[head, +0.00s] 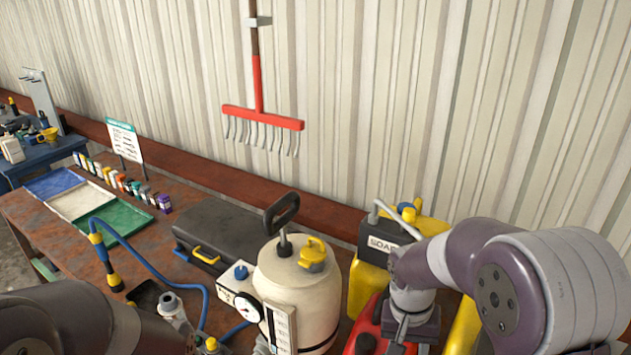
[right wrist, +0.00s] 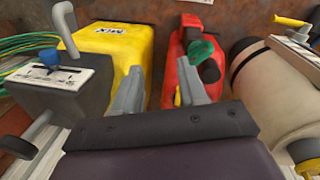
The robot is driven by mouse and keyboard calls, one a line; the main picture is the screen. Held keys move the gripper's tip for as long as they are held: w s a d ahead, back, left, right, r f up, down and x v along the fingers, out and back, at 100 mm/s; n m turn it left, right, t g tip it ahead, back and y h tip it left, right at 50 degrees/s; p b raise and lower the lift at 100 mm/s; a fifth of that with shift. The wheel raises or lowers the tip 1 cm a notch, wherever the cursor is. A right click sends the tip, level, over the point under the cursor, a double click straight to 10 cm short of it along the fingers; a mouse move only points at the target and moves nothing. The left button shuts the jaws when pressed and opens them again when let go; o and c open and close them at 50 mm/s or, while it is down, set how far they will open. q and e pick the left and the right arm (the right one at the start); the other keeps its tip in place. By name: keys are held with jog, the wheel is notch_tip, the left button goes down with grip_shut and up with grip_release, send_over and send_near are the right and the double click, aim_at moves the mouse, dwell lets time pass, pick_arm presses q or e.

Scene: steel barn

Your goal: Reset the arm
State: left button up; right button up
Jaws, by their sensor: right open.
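My right arm (head: 470,270) comes in from the right in the head view, bent over the red jug (head: 368,325) and yellow containers. My right gripper (right wrist: 160,88) is open and empty in the right wrist view, its two grey fingers spread apart. The red jug (right wrist: 190,70) with a green cap lies beyond the right finger, and a yellow container (right wrist: 112,45) beyond the left one. Whether the fingers touch either cannot be told. My left arm (head: 70,325) shows at the lower left of the head view; its gripper cannot be made out.
A cream tank sprayer (head: 300,285) with a gauge stands mid-bench, a dark case (head: 215,228) behind it. A blue hose (head: 150,268) loops to its left. Coloured trays (head: 80,200) and small bottles (head: 125,186) stand farther left. A red rake (head: 262,117) hangs on the metal wall.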

jog(key=s+f+n+t+b, duration=0.1)
jog(key=s+f+b, duration=0.4)
jog(key=f+b, duration=0.3)
jog(key=s+d+f+n+t+y+b, duration=0.1)
jog(key=s+f+b, duration=0.3)
jog(key=f+b, duration=0.5)
jog(key=shift+s+d+f+n, duration=0.25)
jog(key=shift+s+f+n, duration=0.1)
jog(key=shift+f+n, duration=0.35)
jog(key=shift+s+r, duration=0.1)
jog(key=shift+s, duration=0.05)
